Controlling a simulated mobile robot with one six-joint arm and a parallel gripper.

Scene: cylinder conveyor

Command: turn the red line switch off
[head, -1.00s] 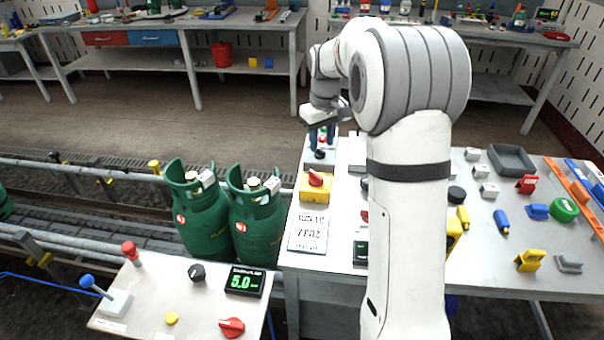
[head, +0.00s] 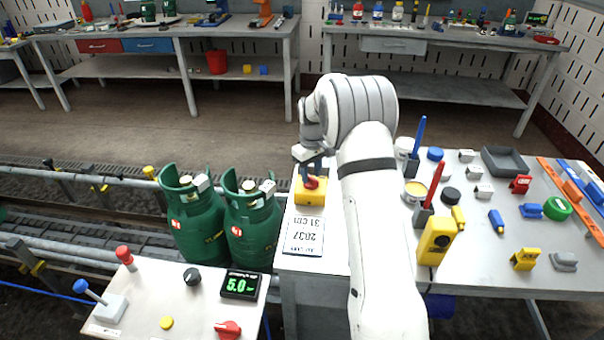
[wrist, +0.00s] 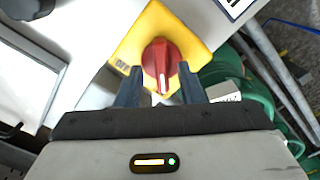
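The red line switch is a red rotary knob on a yellow box (head: 298,196) near the left edge of the worktable. The red knob (wrist: 161,66) shows up close in the wrist view, with a white mark on its end toward my gripper. An "OFF" label is on the yellow face to its left. My gripper (wrist: 161,92) is over the box, its two dark fingers apart, one on each side of the knob's near end. Gaps show between fingers and knob; I cannot tell whether they touch. In the head view my gripper (head: 312,172) partly hides the knob.
A white printed card (head: 303,235) lies in front of the box. Green gas cylinders (head: 252,225) stand on the conveyor at left. A control panel (head: 190,290) with another red knob (head: 228,329) is at front left. A yellow device (head: 436,241) stands right of my arm.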

